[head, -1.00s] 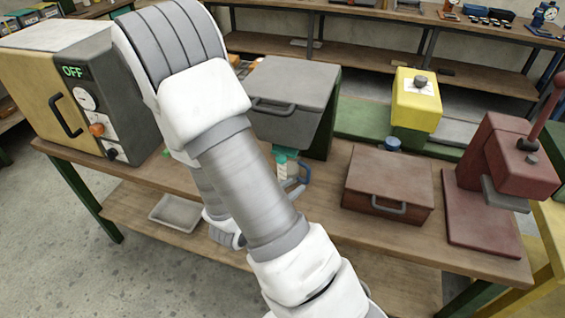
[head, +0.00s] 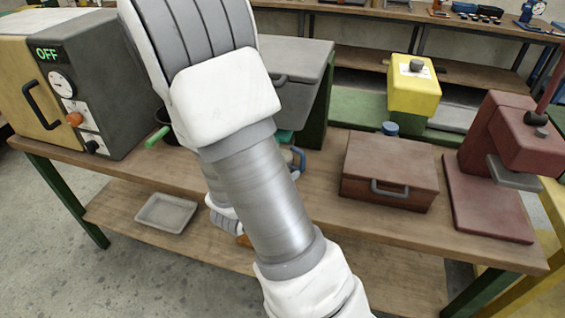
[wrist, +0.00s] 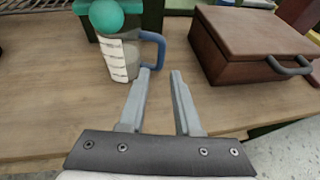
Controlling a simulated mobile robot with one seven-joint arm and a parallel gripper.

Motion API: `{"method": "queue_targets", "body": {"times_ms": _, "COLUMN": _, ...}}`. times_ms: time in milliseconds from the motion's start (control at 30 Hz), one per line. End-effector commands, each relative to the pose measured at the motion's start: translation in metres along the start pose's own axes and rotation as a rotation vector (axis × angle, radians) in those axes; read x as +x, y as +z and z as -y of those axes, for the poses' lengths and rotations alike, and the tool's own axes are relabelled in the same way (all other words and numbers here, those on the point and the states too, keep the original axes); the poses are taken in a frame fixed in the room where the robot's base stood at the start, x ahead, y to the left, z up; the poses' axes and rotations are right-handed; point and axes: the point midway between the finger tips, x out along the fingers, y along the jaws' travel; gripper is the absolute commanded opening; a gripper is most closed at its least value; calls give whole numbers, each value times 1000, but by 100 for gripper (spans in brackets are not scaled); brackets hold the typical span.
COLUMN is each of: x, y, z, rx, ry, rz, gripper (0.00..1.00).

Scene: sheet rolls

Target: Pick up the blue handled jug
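The blue handled jug (wrist: 119,58) stands upright on the wooden table in the wrist view. It has a grey, see-through-looking body with a white marked strip, a round teal top and a blue handle (wrist: 158,50) on its right side. In the head view my arm hides most of it, and part of the blue handle (head: 298,160) shows. My gripper (wrist: 160,73) is open and empty. Its fingertips are in front of the jug, just below the handle in the picture, with no clear contact.
A brown case (wrist: 255,45) stands to the right of the jug, with a red press (head: 505,160) beyond it. Bare tabletop (wrist: 50,120) lies in front of the jug.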

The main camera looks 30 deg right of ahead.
Motion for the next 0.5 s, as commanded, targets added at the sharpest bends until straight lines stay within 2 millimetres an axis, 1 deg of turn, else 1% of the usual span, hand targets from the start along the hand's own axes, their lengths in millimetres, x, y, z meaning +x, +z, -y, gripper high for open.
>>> {"method": "queue_targets", "body": {"times_ms": 33, "x": 6, "y": -5, "z": 0, "rx": 4, "ry": 0, "rz": 1, "gripper": 32}}
{"method": "queue_targets", "body": {"times_ms": 200, "x": 17, "y": -4, "z": 1, "rx": 3, "ry": 0, "rz": 1, "gripper": 32}}
{"method": "queue_targets", "body": {"times_ms": 300, "x": 41, "y": -2, "z": 2, "rx": 0, "ry": -5, "rz": 1, "gripper": 32}}
{"method": "queue_targets", "body": {"times_ms": 400, "x": 61, "y": -2, "z": 2, "rx": -1, "ry": -3, "rz": 1, "gripper": 32}}
{"method": "queue_targets", "body": {"times_ms": 500, "x": 75, "y": -2, "z": 1, "rx": -1, "ry": -2, "rz": 0, "gripper": 32}}
